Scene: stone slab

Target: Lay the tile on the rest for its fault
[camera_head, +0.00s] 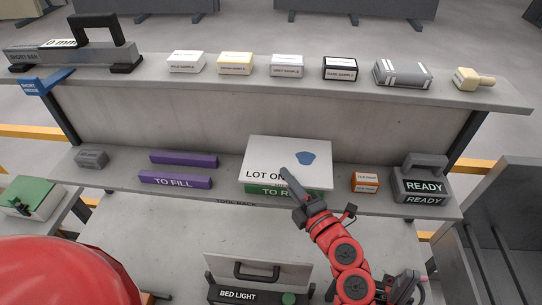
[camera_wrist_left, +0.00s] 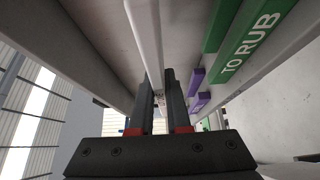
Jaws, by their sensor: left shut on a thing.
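The tile (camera_head: 270,155) is a white slab with a blue patch and lettering starting "LOT". In the head view it covers much of the green "TO RUB" rest (camera_head: 268,189). My left gripper (camera_head: 290,178) is shut on the tile's near edge; the wrist view shows the tile edge-on (camera_wrist_left: 146,35) between the fingers (camera_wrist_left: 160,100). The green rest shows beside it there (camera_wrist_left: 250,45), apart from the tile. The purple "TO FILL" rest (camera_head: 175,180) has two bare bars, left of the tile. I cannot identify my right gripper.
An orange block pair (camera_head: 366,182) and a grey "READY" holder (camera_head: 424,185) stand right of the tile. A grey block (camera_head: 92,158) is at left. Sample boxes (camera_head: 235,63) line the upper shelf. A "BED LIGHT" box (camera_head: 240,295) stands in front.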

